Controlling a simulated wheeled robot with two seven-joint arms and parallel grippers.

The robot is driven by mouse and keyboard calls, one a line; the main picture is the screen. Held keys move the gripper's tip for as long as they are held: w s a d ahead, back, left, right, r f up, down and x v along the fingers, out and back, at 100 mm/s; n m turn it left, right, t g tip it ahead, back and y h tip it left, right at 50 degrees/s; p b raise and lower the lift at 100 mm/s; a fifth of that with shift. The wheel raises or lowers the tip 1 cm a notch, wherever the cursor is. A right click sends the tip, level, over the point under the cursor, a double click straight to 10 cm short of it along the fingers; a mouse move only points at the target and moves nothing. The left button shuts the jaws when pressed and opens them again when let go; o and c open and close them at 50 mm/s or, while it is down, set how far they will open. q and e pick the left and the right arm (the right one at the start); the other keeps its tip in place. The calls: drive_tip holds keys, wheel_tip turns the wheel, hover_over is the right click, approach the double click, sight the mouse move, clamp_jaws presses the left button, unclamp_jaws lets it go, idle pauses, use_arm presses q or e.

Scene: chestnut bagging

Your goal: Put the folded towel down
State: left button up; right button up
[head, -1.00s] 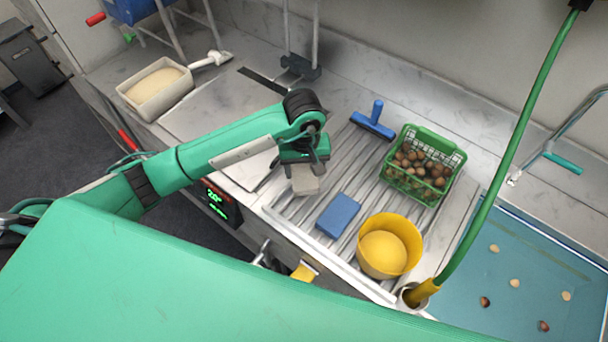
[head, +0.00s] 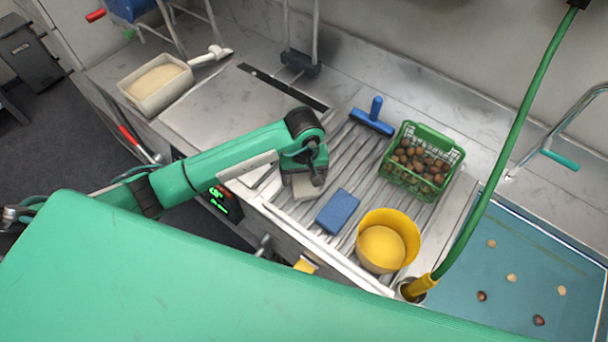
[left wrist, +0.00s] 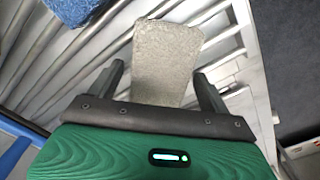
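The folded towel (head: 303,187) is a small light grey-beige pad under my left gripper at the left part of the ribbed draining surface (head: 285,207). In the left wrist view the towel (left wrist: 166,60) lies between the two fingers, with a narrow gap showing on each side. My left gripper (left wrist: 160,88) is open around it. It looks low over the ribs; I cannot tell whether the towel's whole underside touches them. The head view hides the fingertips behind the wrist. My right gripper is not in view.
A blue sponge (head: 338,212) lies just right of the towel, with a yellow bowl (head: 409,226) beyond. A blue basin (head: 520,255) is at the right.

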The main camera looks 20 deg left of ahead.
sight(304, 177)
use_arm(q)
drive_tip(key=shift+r, duration=0.15)
drive_tip(key=shift+r, duration=0.15)
wheel_tip(304, 177, up, 12)
drive_tip(key=b, duration=0.4)
idle(0.6)
